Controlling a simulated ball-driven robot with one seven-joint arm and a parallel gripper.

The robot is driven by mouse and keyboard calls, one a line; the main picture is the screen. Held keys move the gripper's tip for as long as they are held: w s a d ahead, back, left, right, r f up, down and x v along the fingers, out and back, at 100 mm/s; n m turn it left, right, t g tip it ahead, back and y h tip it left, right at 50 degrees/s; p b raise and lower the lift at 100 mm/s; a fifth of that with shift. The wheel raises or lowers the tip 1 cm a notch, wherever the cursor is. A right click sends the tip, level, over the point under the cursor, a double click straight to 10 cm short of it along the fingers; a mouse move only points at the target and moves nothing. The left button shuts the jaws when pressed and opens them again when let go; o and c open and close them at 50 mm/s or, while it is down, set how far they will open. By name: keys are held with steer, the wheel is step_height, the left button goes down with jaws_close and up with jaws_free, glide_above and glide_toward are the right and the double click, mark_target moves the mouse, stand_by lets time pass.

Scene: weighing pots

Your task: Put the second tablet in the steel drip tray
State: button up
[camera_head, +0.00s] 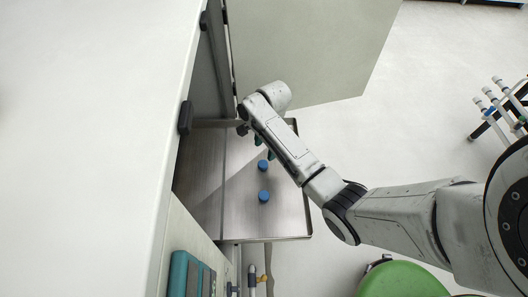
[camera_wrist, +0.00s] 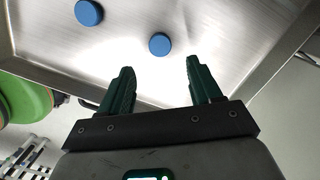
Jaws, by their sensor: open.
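Two blue round tablets lie apart on the bare metal of the steel drip tray (camera_head: 290,220). In the head view one tablet (camera_head: 262,165) is close to my gripper and the other tablet (camera_head: 264,196) is nearer the tray's front edge. In the wrist view the nearer tablet (camera_wrist: 159,44) shows just beyond and between my fingertips, and the other tablet (camera_wrist: 89,12) is farther off to the upper left. My gripper (camera_wrist: 160,68) has green fingers, spread open and empty, above the tray. In the head view my arm partly hides them.
A white cabinet top (camera_head: 90,110) fills the left, with an open door panel (camera_head: 305,45) behind the tray. The tray has raised edges. A green round seat (camera_head: 402,280) is at the lower right, and a rack with tubes (camera_head: 505,105) stands at far right. Open floor lies between.

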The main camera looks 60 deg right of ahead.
steer(key=s+a+r+n, duration=0.2)
steer(key=s+a+n, duration=0.2)
steer(key=a+n, duration=0.25)
steer(key=s+a+r+n, duration=0.1)
steer(key=s+a+n, duration=0.4)
steer(key=a, duration=0.3)
steer(key=s+r+n+h, duration=0.1)
steer(key=s+r+n, duration=0.3)
steer(key=s+n, duration=0.5)
steer(key=shift+s+n+t+h+p, duration=0.35)
steer(key=shift+s+p, duration=0.1)
steer(key=shift+s, duration=0.65)
